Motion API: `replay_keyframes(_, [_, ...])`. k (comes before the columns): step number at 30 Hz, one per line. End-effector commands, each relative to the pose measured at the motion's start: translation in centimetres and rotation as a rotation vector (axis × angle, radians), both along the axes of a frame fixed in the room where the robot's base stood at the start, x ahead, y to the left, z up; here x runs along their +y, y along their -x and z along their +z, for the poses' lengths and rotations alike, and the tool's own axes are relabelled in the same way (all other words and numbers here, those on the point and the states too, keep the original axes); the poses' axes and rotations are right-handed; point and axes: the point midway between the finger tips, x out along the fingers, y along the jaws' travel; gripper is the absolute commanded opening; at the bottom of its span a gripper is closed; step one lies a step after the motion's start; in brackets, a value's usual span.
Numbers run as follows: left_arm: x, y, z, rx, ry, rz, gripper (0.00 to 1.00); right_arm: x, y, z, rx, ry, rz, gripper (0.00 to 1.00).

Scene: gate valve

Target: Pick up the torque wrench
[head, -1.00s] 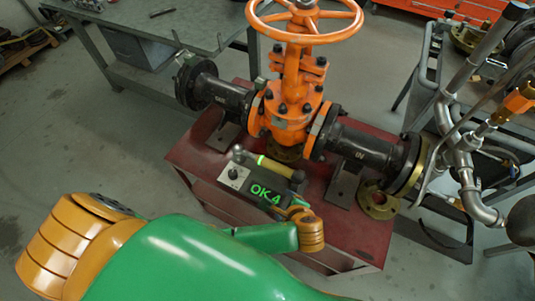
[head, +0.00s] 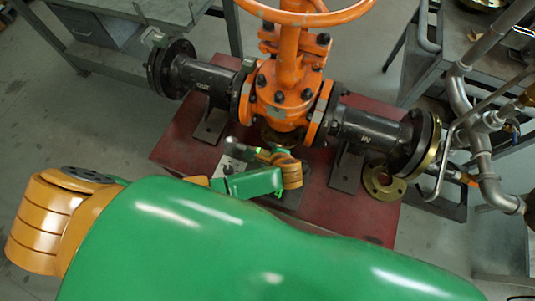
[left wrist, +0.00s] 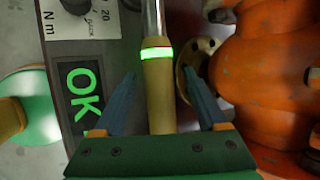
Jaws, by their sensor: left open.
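The torque wrench shows in the left wrist view as a tan handle (left wrist: 159,95) with a lit green ring and a metal shaft running up out of frame. My left gripper (left wrist: 158,80) is open, with one blue finger on each side of the handle. A gap shows on both sides, and I cannot tell how deep the handle sits between the fingers. In the head view my left wrist and forearm hide most of the wrench. The right gripper is not in view.
The tester box's panel (left wrist: 85,25) and its green "OK" display (left wrist: 82,95) lie left of the handle. The orange gate valve (head: 285,90) stands close behind, its handwheel (head: 300,15) above. Black pipes flank it on the red stand (head: 345,212). A brass flange ring (head: 383,188) lies at right.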

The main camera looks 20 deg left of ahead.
Motion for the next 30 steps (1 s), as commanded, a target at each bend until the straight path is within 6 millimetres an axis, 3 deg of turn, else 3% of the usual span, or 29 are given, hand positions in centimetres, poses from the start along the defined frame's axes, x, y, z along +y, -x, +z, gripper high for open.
replay_keyframes(2, [-0.01,0.02,0.04,0.0,0.0,0.0,0.69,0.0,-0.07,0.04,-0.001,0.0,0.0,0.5])
replay_keyframes(9, [-0.01,0.04,0.04,0.001,0.0,0.0,0.04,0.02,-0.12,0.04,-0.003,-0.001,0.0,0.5])
replay_keyframes(10, [-0.01,0.04,0.04,0.001,0.0,0.0,0.0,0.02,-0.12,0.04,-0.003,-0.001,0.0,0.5])
replay_keyframes(30, [0.0,0.06,0.01,0.001,0.0,0.0,0.0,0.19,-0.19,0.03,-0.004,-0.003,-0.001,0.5])
